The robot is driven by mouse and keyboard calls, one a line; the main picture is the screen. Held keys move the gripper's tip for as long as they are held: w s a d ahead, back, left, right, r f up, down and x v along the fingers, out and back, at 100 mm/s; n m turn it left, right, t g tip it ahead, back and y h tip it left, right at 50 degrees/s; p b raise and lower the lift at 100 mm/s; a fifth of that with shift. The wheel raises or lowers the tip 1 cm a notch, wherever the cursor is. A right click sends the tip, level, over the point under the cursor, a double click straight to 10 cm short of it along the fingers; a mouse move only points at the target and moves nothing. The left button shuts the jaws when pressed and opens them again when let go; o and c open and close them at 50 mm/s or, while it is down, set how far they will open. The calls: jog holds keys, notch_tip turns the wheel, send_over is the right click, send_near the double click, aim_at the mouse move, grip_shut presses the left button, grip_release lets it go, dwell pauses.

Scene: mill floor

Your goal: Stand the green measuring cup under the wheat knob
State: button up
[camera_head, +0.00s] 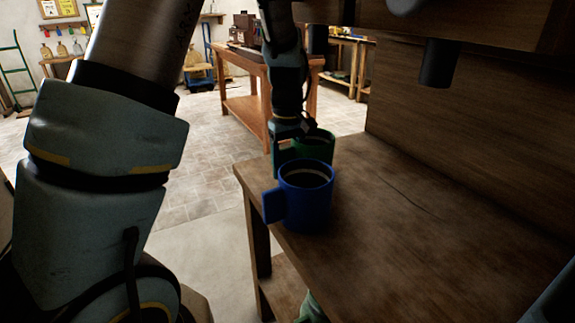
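The green measuring cup (321,144) stands upright at the far left part of the wooden counter, partly hidden behind a blue cup (307,198). Its handle side faces left. My gripper (296,132) is at the green cup's left side, over or at the handle. The fingertips are small and dark here, so I cannot tell whether they are closed on it. A dark spout (440,63) hangs under the wooden box at the upper right. No label shows, so I cannot tell which is the wheat knob.
The blue cup stands close in front of the green one, its handle pointing left past the edge of the counter (420,240). The counter is bare to the right, below the spout. A wooden back panel (480,125) closes the far side. A wooden table (245,110) stands behind.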

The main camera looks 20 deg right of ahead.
jog(key=o, duration=0.4)
jog(key=shift+r, duration=0.15)
